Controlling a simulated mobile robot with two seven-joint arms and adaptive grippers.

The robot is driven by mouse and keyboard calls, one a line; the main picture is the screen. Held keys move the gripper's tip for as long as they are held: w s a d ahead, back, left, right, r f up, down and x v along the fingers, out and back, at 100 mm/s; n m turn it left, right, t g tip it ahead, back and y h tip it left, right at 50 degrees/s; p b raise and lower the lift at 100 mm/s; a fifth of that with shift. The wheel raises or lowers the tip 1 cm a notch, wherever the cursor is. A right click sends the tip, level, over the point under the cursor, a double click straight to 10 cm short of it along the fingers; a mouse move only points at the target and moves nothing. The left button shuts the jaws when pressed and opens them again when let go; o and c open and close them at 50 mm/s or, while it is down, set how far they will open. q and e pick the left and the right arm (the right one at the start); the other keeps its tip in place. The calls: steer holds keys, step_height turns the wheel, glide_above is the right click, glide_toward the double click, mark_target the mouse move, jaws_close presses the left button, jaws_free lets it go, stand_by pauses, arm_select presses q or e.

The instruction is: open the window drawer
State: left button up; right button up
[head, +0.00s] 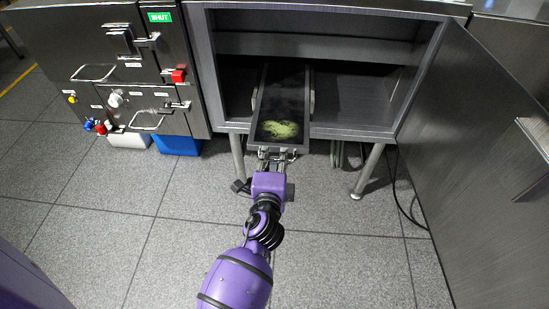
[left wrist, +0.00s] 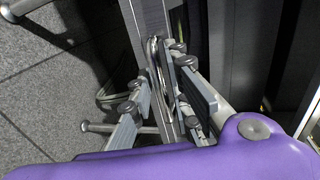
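The window drawer (head: 305,125) is a long dark tray with a patch of green material (head: 280,129) in it. It juts a little out of the front of the open metal cabinet. My left gripper (head: 275,157) is at the front end of the drawer. In the left wrist view its fingers (left wrist: 160,85) lie on either side of a thin metal handle (left wrist: 151,48) on the drawer front. Whether both fingers press on the handle is not clear. My right gripper is in neither view.
The cabinet (head: 365,133) stands on legs, with its door (head: 470,130) swung open at the right. At the left is a metal unit (head: 60,60) with latches, knobs and a red switch (head: 179,74). A blue bin (head: 178,146) sits beneath it. The floor in front is clear.

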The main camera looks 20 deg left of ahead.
arm_select(q)
steer(key=shift+o, duration=0.4)
steer(key=v, duration=0.7)
steer(key=shift+s, duration=0.25)
